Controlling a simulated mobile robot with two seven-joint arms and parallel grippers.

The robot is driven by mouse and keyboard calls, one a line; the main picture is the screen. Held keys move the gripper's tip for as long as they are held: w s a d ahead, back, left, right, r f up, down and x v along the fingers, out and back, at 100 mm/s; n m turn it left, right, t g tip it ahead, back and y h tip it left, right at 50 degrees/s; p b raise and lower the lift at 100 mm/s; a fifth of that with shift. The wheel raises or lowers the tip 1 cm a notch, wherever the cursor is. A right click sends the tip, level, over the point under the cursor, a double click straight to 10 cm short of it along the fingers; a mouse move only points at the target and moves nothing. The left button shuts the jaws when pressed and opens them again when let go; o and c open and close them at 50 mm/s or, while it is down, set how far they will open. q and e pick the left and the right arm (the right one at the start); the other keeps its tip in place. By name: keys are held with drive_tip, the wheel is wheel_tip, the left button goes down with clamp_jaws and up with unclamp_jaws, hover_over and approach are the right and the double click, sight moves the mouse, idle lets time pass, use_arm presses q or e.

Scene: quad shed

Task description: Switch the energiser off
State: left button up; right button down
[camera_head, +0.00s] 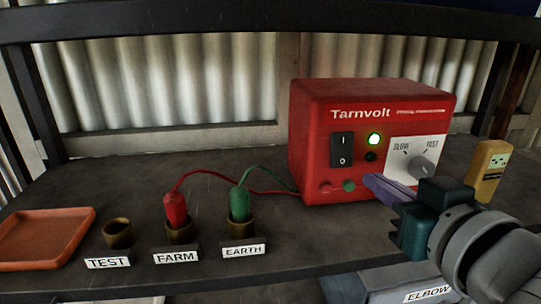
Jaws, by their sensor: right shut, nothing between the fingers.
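The energiser (303,145) is a red box marked "Tarnvolt" on the dark shelf. Its black rocker switch (341,150), marked I and O, is on the left of the front face; I cannot tell which side is pressed. A dial (422,168) marked SLOW and FAST is further right. My right gripper (370,182) is shut and empty, its purple fingers just in front of the lower front face, right of and below the switch. My left gripper is out of view.
A red plug (175,210) stands in the FARM holder and a green plug (240,204) in the EARTH holder, both wired toward the energiser. The TEST holder (117,233) is empty. An orange tray (45,238) is at left, a yellow device (488,170) at right.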

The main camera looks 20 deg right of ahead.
sight(343, 160)
drive_tip(key=x, duration=0.8)
drive_tip(key=shift+w+f, duration=0.1)
drive_tip(key=shift+w, duration=0.25)
drive_tip(key=f+b, duration=0.1)
drive_tip(key=b, duration=0.3)
drive_tip(key=shift+w+f+t, duration=0.2)
drive_tip(key=shift+w+t, duration=0.05)
drive_tip(key=shift+t, duration=0.15)
drive_tip(key=shift+r+p, duration=0.45)
drive_tip(key=shift+r, duration=0.1)
drive_tip(key=shift+d, duration=0.1)
